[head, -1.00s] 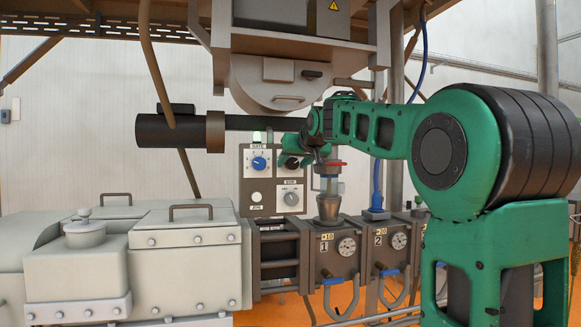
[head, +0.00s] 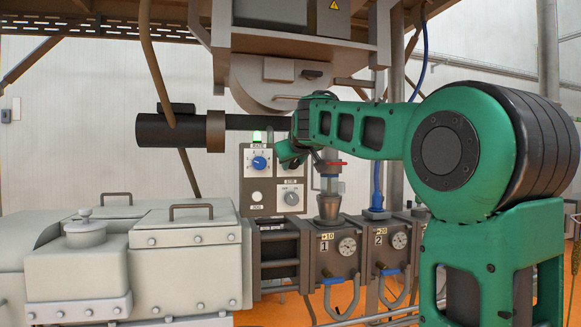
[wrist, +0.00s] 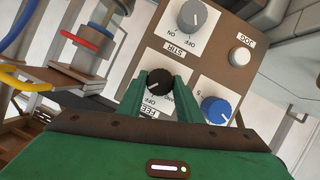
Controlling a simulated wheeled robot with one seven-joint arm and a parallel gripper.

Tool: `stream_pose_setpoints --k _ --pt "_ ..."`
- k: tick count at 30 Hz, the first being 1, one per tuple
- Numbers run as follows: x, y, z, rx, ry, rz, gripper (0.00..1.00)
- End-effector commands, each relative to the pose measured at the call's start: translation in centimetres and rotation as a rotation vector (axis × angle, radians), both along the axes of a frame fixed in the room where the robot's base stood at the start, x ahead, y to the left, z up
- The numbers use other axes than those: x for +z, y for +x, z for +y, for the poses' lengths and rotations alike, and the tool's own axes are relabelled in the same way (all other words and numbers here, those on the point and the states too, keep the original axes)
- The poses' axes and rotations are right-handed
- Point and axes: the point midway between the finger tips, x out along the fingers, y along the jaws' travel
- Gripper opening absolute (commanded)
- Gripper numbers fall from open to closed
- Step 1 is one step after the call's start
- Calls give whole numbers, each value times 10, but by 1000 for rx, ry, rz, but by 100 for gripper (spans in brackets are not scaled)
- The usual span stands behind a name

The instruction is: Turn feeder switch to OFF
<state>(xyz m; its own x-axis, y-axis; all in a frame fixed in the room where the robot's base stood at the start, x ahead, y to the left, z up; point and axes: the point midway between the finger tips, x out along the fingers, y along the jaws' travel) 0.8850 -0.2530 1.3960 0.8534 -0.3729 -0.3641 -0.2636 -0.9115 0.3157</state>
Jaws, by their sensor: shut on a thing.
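The feeder switch is a black knob (wrist: 154,81) on a white plate with a partly hidden label, in the middle of the wrist view. My gripper (wrist: 163,78) has its two green fingers on either side of this knob and is shut on it. The word OFF shows beside the knob; its pale pointer mark is too small to read surely. In the head view my gripper (head: 290,153) is at the upper right of the control panel (head: 259,201) and hides the black knob.
A blue knob (wrist: 215,110) sits close to my right finger in the wrist view. A grey knob (wrist: 192,16) and a white button (wrist: 239,57) share the panel. A glass fitting with a red ring (head: 331,176) stands just right of the panel, close below my arm.

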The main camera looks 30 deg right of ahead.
Motion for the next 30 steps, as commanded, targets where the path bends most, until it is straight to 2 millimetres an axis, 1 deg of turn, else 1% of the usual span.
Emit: stream_pose_setpoints --k 1,15,22,30 --pt "-1 1 5 8 -42 14 10" --pt "-4 3 8 10 -436 127 10" --pt "-4 3 8 10 -558 163 10" --pt "-5 3 9 12 -625 181 10"
